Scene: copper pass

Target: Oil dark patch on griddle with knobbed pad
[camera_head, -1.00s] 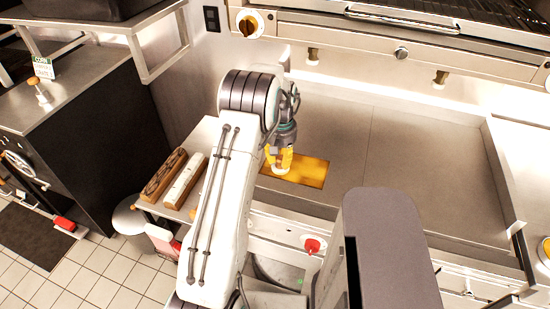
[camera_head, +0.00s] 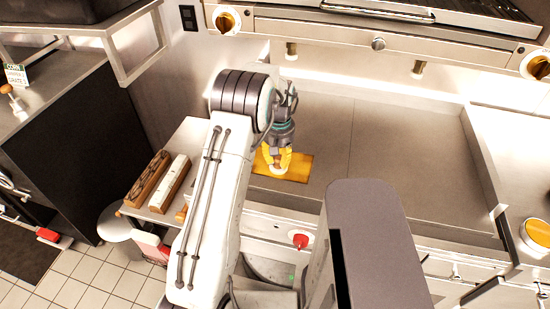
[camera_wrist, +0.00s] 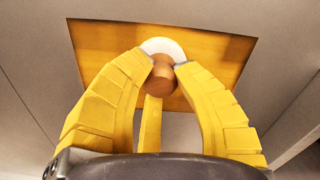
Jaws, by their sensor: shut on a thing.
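The griddle (camera_head: 400,165) is a wide grey steel plate with a raised right wall. A rectangular patch (camera_head: 299,168) near its left end looks glossy amber rather than dark; it also fills the upper middle of the wrist view (camera_wrist: 215,50). My gripper (camera_head: 276,160) has yellow fingers, shut around the brown knob of the white pad (camera_wrist: 163,46). The pad is over the patch, near its middle from side to side in the wrist view. It appears to rest on the patch, though the fingers and knob hide part of its near side.
A brown block (camera_head: 149,178) and a white-topped block (camera_head: 170,183) lie on the ledge left of the griddle. A red knob (camera_head: 300,241) is on the front panel. A round yellow-topped container (camera_head: 538,233) stands far right. The griddle's middle and right are clear.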

